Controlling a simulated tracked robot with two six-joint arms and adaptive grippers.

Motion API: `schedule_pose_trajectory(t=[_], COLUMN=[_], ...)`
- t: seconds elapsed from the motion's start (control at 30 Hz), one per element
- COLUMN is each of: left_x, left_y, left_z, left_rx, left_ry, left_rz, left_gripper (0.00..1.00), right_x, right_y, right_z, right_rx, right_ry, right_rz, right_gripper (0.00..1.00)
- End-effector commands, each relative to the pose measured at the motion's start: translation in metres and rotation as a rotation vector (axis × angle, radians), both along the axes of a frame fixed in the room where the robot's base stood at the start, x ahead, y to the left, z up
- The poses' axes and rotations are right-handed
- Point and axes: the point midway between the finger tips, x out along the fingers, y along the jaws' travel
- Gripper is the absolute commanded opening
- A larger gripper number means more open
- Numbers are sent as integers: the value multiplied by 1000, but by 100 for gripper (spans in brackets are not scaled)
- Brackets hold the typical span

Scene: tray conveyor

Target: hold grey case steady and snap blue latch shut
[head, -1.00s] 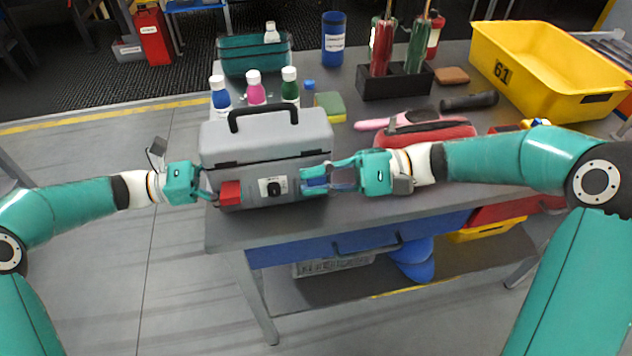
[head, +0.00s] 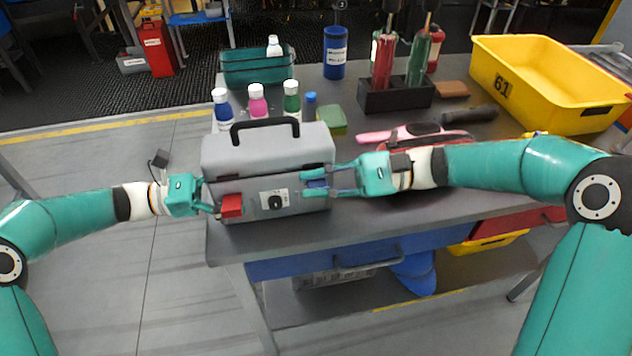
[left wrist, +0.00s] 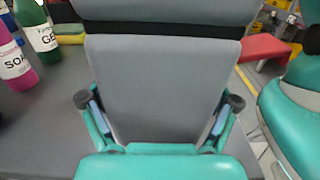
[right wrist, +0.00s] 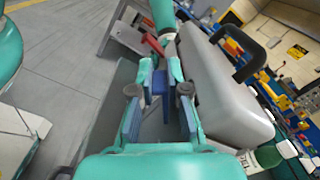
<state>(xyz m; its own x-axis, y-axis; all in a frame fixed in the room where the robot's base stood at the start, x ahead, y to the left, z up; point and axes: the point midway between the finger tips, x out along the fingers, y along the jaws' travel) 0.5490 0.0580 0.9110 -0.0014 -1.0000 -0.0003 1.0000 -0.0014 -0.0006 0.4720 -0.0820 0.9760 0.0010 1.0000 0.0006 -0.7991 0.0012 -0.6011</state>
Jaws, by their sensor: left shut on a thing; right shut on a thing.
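The grey case (head: 222,153) stands upright on the table near its front edge, lid down, with a black handle on top. My left gripper (head: 212,207) is shut on the case's left end; in the left wrist view its fingers press both sides of the case (left wrist: 160,85). The blue latch (head: 314,179) is at the right of the case's front, level with the lid seam. My right gripper (head: 326,181) is shut on it; the latch also shows between the fingers in the right wrist view (right wrist: 159,83). A red latch (head: 231,206) sits at the front left.
Several bottles (head: 257,102) and a green sponge (head: 331,119) stand behind the case. A pink-handled tool and red pouch (head: 420,133) lie behind my right arm. A black holder (head: 393,97) and a yellow bin (head: 545,100) stand further back. The table's front edge is close.

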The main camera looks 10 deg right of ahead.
Motion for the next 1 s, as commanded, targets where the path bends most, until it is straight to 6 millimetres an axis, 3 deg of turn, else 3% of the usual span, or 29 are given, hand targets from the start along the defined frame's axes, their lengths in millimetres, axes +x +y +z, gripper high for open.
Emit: schedule_pose_trajectory(t=[0.1,0.13,0.27,0.67,1.0], left_x=[0,0,0,0,0], left_y=[1,1,0,0,0], left_z=[1,1,1,1,1], left_rx=[-1,-1,-1,-1,-1], left_ry=[-2,-2,-2,-1,-1], left_rz=[0,0,0,1,1], left_gripper=[18,18,18,18,18], right_x=[1,1,1,0,1], right_y=[-1,-1,-1,0,0], right_z=[-1,-1,-1,5,58], right_rx=[-2,-2,-2,-1,-1], right_ry=[0,-1,-1,-4,-8], right_rz=[-4,-4,-3,-2,-2], right_gripper=[0,19,41,41,41])
